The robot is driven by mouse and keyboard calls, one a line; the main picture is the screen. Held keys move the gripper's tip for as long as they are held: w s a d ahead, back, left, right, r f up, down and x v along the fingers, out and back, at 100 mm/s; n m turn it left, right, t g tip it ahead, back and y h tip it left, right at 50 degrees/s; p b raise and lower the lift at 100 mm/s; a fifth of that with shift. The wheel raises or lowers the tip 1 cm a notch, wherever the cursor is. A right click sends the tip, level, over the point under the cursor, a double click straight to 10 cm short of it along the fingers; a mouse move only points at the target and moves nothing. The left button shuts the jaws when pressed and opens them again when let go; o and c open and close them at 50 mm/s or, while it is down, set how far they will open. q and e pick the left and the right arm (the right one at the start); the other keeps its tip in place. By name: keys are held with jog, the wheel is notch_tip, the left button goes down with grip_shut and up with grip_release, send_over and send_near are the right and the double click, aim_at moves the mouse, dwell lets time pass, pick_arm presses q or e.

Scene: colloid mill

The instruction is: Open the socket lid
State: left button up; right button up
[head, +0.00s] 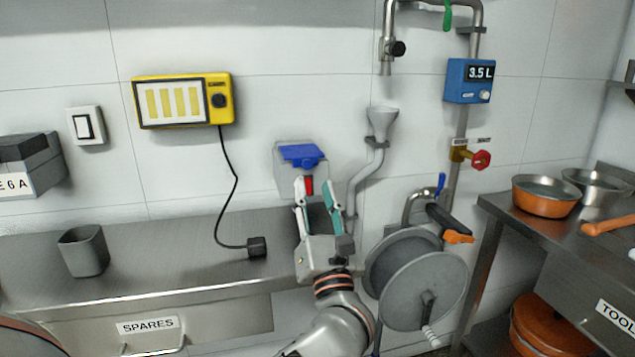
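The socket is a grey wall box (285,173) with a blue lid (302,155) near its top. The lid sticks out a little at the front. How far it stands open I cannot tell, as the box's lower front is partly hidden by my gripper. A red piece shows by the left finger and a teal one along the right finger. Whether a fingertip touches the lid is unclear. My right gripper is not in view.
A steel counter (170,255) holds a grey cup (83,251) and a black plug (257,247), wired to a yellow panel (183,101). A grey funnel with pipe (383,122) and a hose reel (420,290) are close right of the gripper. Pans stand farther right.

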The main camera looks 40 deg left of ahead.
aim_at(308, 166)
pick_arm(q)
jog(key=shift+w+a+r+n+g+b, duration=0.1)
jog(key=shift+w+a+r+n+g, duration=0.2)
jog(key=shift+w+a, duration=0.75)
jog(key=shift+w+a+r+n+g+b, duration=0.2)
jog(key=shift+w+a+n, duration=0.25)
jog(key=shift+w+a, duration=0.65)
jog(key=shift+w+a+r+n+g+b, duration=0.1)
jog(key=shift+w+a+r+n+g, duration=0.2)
jog(key=shift+w+a, duration=0.75)
jog(key=shift+d, duration=0.1)
grip_shut()
